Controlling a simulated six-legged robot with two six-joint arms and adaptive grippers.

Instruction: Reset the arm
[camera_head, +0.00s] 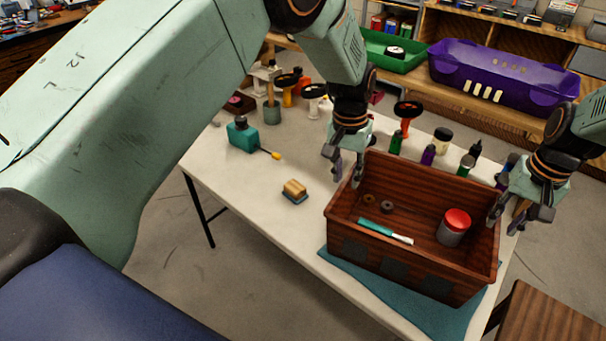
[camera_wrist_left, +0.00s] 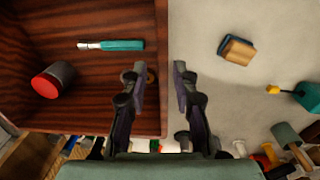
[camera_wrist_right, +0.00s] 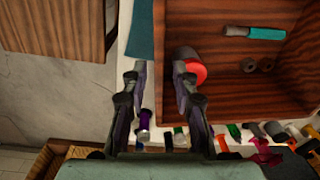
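My left gripper (camera_head: 343,170) is open and empty above the left rim of the wooden box; its two fingers stand apart in the left wrist view (camera_wrist_left: 160,80). My right gripper (camera_head: 512,212) is open and empty at the box's right end; its fingers also stand apart in the right wrist view (camera_wrist_right: 158,80). The brown wooden box (camera_head: 400,265) stands on the table. In it lie a teal-and-white tool (camera_head: 385,231), a red-lidded jar (camera_head: 454,228) and two small dark rings (camera_head: 387,207).
A white table (camera_head: 240,190) bears a teal bottle (camera_head: 242,136), a sponge-like block (camera_head: 294,190) and several small bottles at the back. A teal cloth (camera_head: 430,317) lies under the box. Green (camera_head: 392,50) and purple (camera_head: 500,76) bins stand on the shelf behind. The table's left front is mostly clear.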

